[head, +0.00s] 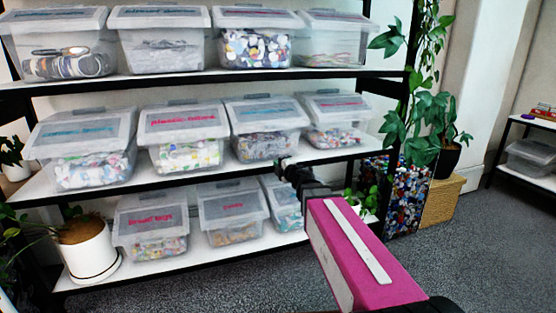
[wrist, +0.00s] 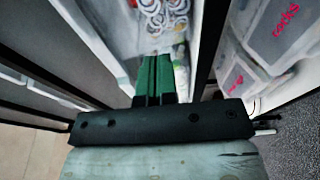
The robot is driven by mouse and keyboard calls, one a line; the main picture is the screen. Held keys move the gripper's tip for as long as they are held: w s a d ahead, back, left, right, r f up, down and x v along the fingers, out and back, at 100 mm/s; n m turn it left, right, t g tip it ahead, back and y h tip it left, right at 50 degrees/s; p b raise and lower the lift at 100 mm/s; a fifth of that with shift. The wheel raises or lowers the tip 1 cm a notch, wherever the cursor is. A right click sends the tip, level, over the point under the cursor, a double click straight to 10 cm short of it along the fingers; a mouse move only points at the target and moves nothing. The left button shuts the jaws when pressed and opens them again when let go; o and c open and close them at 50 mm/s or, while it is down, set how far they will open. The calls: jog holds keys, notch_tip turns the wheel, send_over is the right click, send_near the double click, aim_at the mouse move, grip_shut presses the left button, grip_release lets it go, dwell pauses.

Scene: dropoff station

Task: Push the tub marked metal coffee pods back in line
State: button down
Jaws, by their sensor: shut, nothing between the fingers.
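Clear tubs with grey-white lids stand in rows on a shelf rack. No label reads clearly as metal coffee pods in the head view. My gripper (head: 282,162) is at the middle shelf, by the lower front of the third tub from the left (head: 262,144), which has blue lettering. In the wrist view, my green fingers (wrist: 157,62) are shut together and empty. They point at a clear tub (wrist: 122,18) with white ring-like contents. They are at or very near its front; I cannot tell whether they touch. Its label is not readable there.
The middle shelf also holds a pink-lettered tub (head: 185,127) to the left and another tub (head: 335,117) to the right. Lower-shelf tubs (head: 150,222) stand below. Potted plants (head: 90,245) flank the rack. The floor (head: 455,235) at right is clear.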

aim_at(274, 149)
jog(key=x, duration=0.4)
jog(key=d+x, duration=0.1)
jog(key=x, duration=0.3)
jog(key=w+d+x, duration=0.1)
jog(key=x, duration=0.3)
jog(key=shift+w, duration=0.15)
jog(key=shift+w+d, duration=0.2)
jog(key=shift+w, duration=0.05)
jog(key=w, duration=0.1)
jog(key=w+d, duration=0.1)
jog(key=w, duration=0.3)
jog(key=shift+w+d, duration=0.1)
jog(key=shift+d, duration=0.15)
